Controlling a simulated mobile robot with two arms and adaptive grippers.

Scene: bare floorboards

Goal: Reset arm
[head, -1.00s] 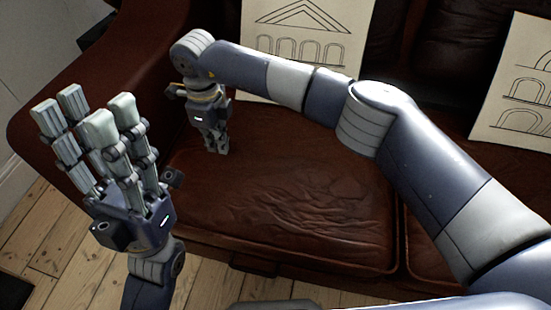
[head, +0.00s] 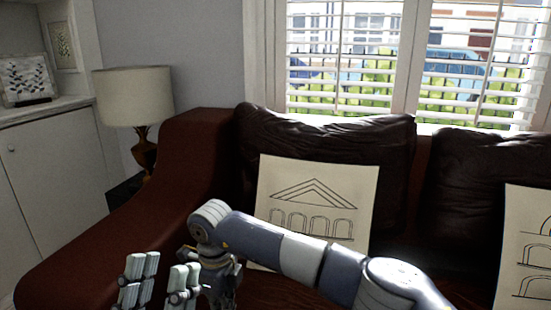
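My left gripper (head: 162,274) rises from the bottom edge, left of centre, with only its grey fingers in view. They are straight and stand in two groups with a gap between, empty. Its palm and wrist are below the picture. My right arm reaches in from the lower right and bends across the middle, with its wrist in front of the sofa's left part. My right gripper (head: 222,287) hangs down from that wrist, just right of the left fingers, partly hidden by them. Its fingertips are cut off or hidden.
A dark red leather sofa (head: 190,165) spans the view behind both arms. A cushion with a pediment drawing (head: 315,190) leans on its back, another (head: 530,230) at the right. A lamp (head: 133,97) and white cabinet (head: 50,180) stand left; a shuttered window (head: 390,60) is behind.

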